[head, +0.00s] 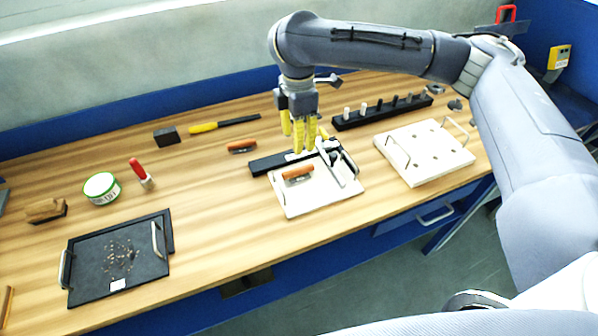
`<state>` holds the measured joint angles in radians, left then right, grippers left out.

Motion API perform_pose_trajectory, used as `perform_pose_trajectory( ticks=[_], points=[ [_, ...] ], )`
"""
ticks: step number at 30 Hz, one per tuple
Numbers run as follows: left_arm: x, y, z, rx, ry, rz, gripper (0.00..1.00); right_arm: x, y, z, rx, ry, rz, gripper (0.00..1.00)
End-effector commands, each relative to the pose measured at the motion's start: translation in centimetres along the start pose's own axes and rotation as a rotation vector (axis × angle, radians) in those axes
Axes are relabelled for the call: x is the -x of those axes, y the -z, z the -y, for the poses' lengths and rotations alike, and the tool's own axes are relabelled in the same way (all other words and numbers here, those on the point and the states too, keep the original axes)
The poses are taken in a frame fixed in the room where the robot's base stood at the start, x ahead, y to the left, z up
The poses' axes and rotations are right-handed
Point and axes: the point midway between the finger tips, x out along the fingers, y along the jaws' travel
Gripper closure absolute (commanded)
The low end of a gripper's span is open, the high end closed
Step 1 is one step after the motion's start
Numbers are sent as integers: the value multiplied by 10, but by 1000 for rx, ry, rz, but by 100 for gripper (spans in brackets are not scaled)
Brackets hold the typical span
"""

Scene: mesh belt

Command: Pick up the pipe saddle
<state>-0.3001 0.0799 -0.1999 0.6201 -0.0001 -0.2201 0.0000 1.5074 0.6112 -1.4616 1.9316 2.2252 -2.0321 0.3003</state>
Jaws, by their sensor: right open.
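I cannot pick out the pipe saddle with certainty. Small dark grey pieces, one at the right end of the peg rack (436,88) and one farther right (455,105), are too small to identify. My right gripper (305,147) has yellow fingers, is open and points down over a black bar (268,164) and the far edge of a white board (312,200). A small pale item by its fingertips is partly hidden. No held thing shows between the fingers. My left gripper is not in view.
An orange-handled tool (298,172) and metal parts (342,165) lie on the white board. A black peg rack (345,122) and white holed tray (420,165) stand right. A black tray (90,285), green-white tin (101,188) and red-handled tool (140,172) are left.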

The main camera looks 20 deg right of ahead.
Motion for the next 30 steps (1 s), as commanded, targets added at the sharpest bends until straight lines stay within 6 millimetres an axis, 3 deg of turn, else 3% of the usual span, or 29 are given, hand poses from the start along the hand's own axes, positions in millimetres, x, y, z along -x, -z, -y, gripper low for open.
perform_pose_trajectory(
  ticks=[14,30],
  points=[
    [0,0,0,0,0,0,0,0,0,0,0,0,0,63],
    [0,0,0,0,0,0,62,0,0,0,0,0,0,63]
  ],
)
